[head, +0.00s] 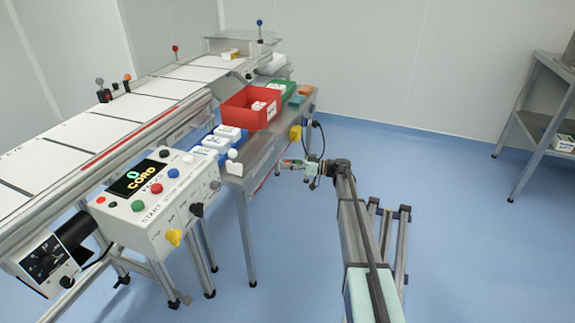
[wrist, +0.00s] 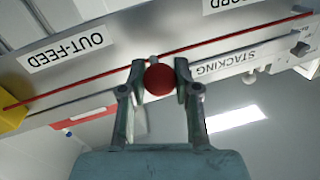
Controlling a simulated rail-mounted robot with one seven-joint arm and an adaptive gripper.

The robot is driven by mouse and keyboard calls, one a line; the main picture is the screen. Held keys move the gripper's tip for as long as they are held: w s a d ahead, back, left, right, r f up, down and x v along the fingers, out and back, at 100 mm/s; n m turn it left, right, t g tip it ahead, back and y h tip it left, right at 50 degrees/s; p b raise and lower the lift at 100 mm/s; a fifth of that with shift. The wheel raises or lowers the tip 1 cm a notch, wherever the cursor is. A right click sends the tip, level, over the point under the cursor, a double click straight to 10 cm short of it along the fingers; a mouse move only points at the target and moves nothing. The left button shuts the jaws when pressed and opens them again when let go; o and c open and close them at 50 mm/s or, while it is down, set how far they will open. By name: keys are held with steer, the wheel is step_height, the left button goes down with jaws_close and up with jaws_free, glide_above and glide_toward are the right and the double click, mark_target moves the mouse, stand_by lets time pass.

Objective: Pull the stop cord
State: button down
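The red stop cord (wrist: 100,77) runs taut along the front face of the metal table, between the words OUT-FEED and STACKING in the wrist view. A red ball (wrist: 160,80) hangs at the cord under a pale stem. My gripper (wrist: 160,72) has one finger on each side of this ball, and the pads appear to touch it. In the head view my gripper (head: 296,163) is at the right edge of the table, and the ball cannot be made out there. The control box display (head: 140,178) reads "0 CORD".
The metal table (head: 262,160) carries a red bin (head: 250,107), a green bin and white packs. A yellow block (wrist: 12,108) sits at the cord's left end in the wrist view. The blue floor (head: 440,220) to the right is mostly clear, up to a shelf rack (head: 535,125).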

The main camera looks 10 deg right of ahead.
steer(key=b+v, duration=0.1)
steer(key=v, duration=0.1)
steer(key=shift+s+d+b, duration=0.15)
steer(key=shift+s+b, duration=0.25)
steer(key=c, duration=0.8)
jaws_free()
steer(key=v, duration=1.2)
